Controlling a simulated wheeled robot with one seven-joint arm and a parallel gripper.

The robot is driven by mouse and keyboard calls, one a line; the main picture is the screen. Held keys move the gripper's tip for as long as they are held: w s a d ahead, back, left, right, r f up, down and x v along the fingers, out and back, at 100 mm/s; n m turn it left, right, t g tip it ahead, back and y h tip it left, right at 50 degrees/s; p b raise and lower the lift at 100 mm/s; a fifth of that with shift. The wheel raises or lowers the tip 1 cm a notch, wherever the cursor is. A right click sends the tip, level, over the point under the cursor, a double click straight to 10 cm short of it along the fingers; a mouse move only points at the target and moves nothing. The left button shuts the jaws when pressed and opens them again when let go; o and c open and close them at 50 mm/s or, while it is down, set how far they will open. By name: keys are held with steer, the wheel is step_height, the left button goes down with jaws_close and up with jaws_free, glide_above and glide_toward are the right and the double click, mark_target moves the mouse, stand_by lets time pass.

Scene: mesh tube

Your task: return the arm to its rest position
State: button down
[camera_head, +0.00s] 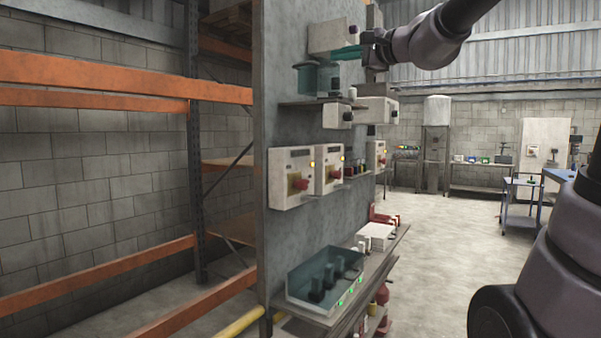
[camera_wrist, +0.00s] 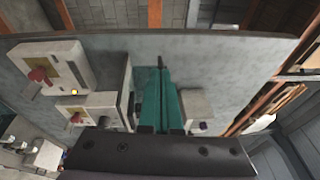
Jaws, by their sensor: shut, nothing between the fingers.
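My arm reaches in from the upper right of the head view. My gripper (camera_head: 342,54) is in front of the upper part of the grey panel (camera_head: 290,235), near a pale box (camera_head: 328,37) mounted there. Its teal fingers are together with nothing between them. In the wrist view the teal fingers (camera_wrist: 159,85) also lie side by side, with the panel beyond them. I cannot tell whether the fingertips touch the panel or box. A dark teal round container (camera_head: 307,79) stands on the small upper shelf, below and left of the fingers.
Pale switch boxes with red knobs (camera_head: 291,178) stick out from the panel. A blue-grey tray (camera_head: 324,276) with dark items sits on the lower shelf. Orange racking (camera_head: 100,101) stands to the left. The floor (camera_head: 440,240) to the right is open, with a blue cart (camera_head: 522,203) farther back.

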steer(key=s+d+f+n+g+h, duration=0.2)
steer(key=s+f+n+g+h, duration=0.1)
steer(key=s+f, duration=0.55)
steer(key=s+d+f+n+g+h, duration=0.25)
steer(key=s+f, duration=0.35)
steer(key=f, duration=0.6)
steer(key=s+d+f+n+g+h, duration=0.1)
steer(key=s+d+f+g+h, duration=0.1)
steer(key=s+d+f+h, duration=0.2)
steer(key=s+d+f, duration=0.2)
steer(key=d+f, duration=0.1)
steer(key=shift+f, duration=0.15)
